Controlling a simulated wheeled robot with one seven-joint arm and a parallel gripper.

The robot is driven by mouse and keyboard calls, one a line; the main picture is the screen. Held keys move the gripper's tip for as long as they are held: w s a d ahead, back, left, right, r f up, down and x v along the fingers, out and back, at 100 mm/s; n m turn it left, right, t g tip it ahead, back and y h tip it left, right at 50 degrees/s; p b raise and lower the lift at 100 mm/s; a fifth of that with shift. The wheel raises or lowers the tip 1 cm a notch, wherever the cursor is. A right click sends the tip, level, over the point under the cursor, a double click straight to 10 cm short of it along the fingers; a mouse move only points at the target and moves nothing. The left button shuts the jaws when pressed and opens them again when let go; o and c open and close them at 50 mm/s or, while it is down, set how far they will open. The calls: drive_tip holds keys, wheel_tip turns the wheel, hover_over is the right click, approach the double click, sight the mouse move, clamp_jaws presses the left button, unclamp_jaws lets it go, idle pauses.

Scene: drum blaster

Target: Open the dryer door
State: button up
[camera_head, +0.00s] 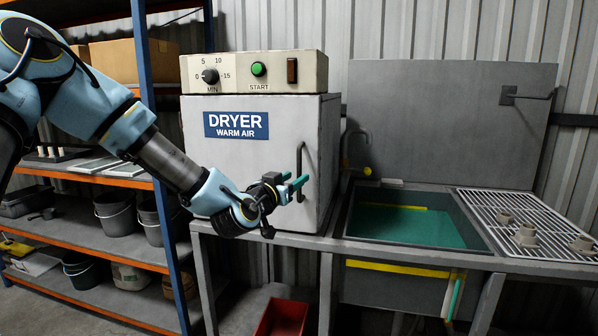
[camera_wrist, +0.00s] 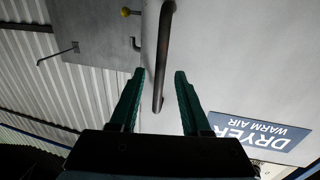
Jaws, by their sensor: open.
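The dryer (camera_head: 255,160) is a grey box with a blue "DRYER WARM AIR" label (camera_head: 236,125), and its front door is shut. A dark vertical bar handle (camera_head: 299,165) is on the right side of the door. My gripper (camera_head: 298,184) is at the lower part of this handle, with green fingers. In the wrist view my gripper (camera_wrist: 160,78) is open, and the handle (camera_wrist: 164,55) runs between its two fingers, nearer the left one. I see no clear contact between fingers and handle.
A control panel (camera_head: 255,73) with a knob and a green button sits on top of the dryer. A blaster cabinet with a raised grey lid (camera_head: 450,120) and a green-floored basin stands to the right, beside a wire rack (camera_head: 510,220). Shelves (camera_head: 90,174) stand at the left.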

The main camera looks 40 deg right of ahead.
sight(298, 176)
drive_tip(key=shift+p+x, duration=0.35)
drive_tip(key=shift+x, duration=1.3)
clamp_jaws()
